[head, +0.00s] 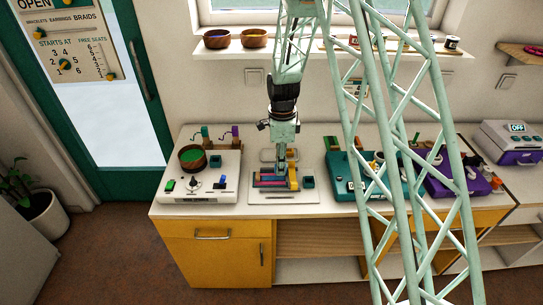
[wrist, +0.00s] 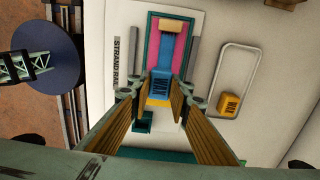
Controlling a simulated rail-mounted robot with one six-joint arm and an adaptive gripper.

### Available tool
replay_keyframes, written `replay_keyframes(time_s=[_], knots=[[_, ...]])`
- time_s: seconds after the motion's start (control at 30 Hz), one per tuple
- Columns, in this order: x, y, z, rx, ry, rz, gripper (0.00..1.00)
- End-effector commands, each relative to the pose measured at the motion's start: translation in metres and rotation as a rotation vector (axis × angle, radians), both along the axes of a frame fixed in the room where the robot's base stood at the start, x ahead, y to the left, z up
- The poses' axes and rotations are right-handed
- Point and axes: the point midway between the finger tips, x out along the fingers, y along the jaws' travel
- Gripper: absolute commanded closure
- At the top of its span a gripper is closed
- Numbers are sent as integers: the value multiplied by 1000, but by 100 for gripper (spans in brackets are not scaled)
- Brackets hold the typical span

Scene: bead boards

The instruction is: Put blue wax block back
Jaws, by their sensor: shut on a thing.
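In the wrist view the blue wax block (wrist: 160,84), lettered WAX, sits between the fingertips of my gripper (wrist: 160,98). My gripper is shut on it, above the strand board (wrist: 152,42). The strand board has a pink, blue and yellow surface. A yellow wax block (wrist: 230,104) lies inside a rounded rail frame (wrist: 222,68) to the right. In the head view my gripper (head: 283,167) is low over the board's coloured surface (head: 272,182). The blue block cannot be made out there. Whether it touches the board is unclear.
A small dark teal box (head: 308,182) stands right of the coloured surface. A white station with a brown bowl (head: 192,158) is to the left. A teal station (head: 345,182) and a purple station (head: 468,182) stand to the right. The white plate's front (head: 285,200) is clear.

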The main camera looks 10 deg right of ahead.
Motion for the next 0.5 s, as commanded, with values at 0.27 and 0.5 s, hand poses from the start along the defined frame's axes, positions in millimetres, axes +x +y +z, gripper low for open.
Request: replay_keyframes(time_s=[0.27, 0.5], knots=[[18, 0, -2, 0, 0, 0, 92], [53, 1, -6, 0, -1, 0, 92]])
